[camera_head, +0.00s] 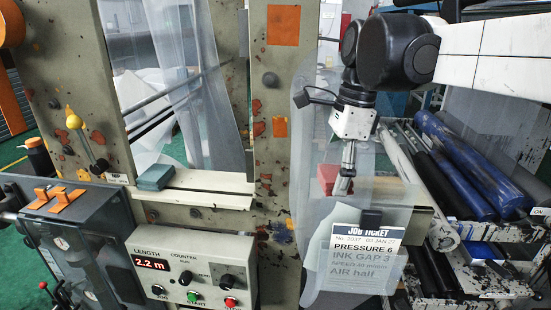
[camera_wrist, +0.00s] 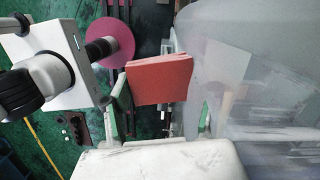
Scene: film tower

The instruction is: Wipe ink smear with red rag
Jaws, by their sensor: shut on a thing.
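The red rag (camera_head: 327,176), a folded block, shows beside my gripper's fingertips (camera_head: 342,187) in the head view, above the job ticket. In the wrist view the red rag (camera_wrist: 160,80) is large and near the middle, at my fingers. My gripper is shut on it. The rag's lower part and the far finger are partly hidden. I cannot clearly identify the ink smear; small dark blue and yellow stains (camera_head: 282,231) mark the machine's frame left of the ticket.
A teal folded block (camera_head: 155,177) lies on the pale ledge at left. A job ticket (camera_head: 362,258) hangs below my gripper. Translucent film (camera_head: 308,150) hangs close on the left. Blue rollers (camera_head: 455,165) fill the right. A control box (camera_head: 195,270) stands at lower left.

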